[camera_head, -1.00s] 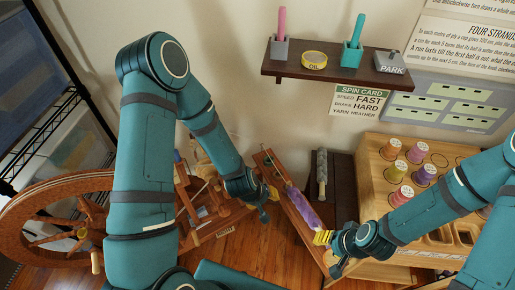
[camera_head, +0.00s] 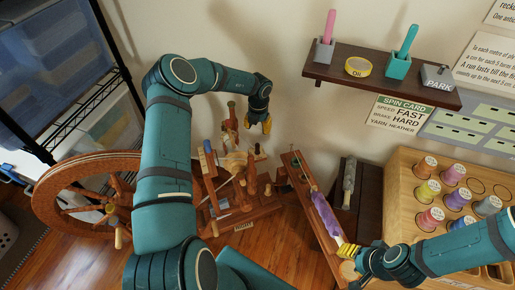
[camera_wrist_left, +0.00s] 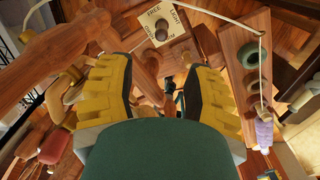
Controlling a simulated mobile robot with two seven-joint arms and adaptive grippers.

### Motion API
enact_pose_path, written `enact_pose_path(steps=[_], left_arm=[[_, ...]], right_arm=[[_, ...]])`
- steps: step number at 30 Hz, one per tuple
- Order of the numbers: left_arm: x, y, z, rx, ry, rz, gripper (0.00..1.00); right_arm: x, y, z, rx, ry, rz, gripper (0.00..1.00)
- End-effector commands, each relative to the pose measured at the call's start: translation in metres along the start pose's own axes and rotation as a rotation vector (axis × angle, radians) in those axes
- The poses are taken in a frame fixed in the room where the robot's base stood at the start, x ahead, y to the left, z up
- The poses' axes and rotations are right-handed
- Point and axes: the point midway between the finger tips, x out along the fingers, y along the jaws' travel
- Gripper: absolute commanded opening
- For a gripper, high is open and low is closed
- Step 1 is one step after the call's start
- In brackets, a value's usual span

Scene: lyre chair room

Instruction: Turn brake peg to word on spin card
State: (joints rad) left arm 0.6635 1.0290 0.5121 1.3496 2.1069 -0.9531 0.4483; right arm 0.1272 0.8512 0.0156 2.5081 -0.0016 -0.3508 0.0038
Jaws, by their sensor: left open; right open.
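The spin card (camera_head: 399,112) on the wall reads speed FAST, brake HARD, yarn HEATHER. In the left wrist view a brake peg (camera_wrist_left: 161,33) stands on a pale card (camera_wrist_left: 150,48) whose words include FREE and LIGHT; other words are partly hidden or hard to read. My left gripper (camera_head: 259,124) is open and empty, above the spinning wheel's upright parts. In its wrist view the yellow-padded fingers (camera_wrist_left: 155,95) are apart, with the peg beyond them. My right gripper (camera_head: 349,258) is open beside the lower end of a purple fibre roll (camera_head: 325,214).
The spinning wheel (camera_head: 88,158) stands at left with wooden posts (camera_head: 230,170). A wooden spool rack (camera_head: 400,190) stands at right. Floor shows in front.

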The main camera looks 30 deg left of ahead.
Motion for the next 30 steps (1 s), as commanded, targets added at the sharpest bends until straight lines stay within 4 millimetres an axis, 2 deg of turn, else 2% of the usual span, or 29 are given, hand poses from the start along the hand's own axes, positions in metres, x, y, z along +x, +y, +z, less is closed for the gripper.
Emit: enact_pose_path(steps=[4, 8, 21, 25, 30], left_arm=[[0.001, 0.002, 0.001, -0.053, 0.012, -0.030, 0.51], [0.013, 0.001, 0.001, -0.054, 0.014, -0.031, 0.51], [0.096, -0.002, 0.000, -0.051, 0.013, -0.030, 0.51], [0.116, -0.002, -0.001, -0.052, 0.012, -0.029, 0.51], [0.132, -0.002, 0.000, -0.051, 0.011, -0.029, 0.51]], right_arm=[[0.001, 0.000, 0.000, 0.000, 0.000, 0.000, 0.47], [0.004, 0.002, 0.000, 0.000, 0.001, 0.000, 0.47], [0.024, 0.009, -0.002, -0.002, 0.011, 0.001, 0.47], [0.029, 0.011, -0.003, -0.002, 0.014, 0.001, 0.47], [0.032, 0.012, -0.004, -0.002, 0.016, 0.001, 0.47]])
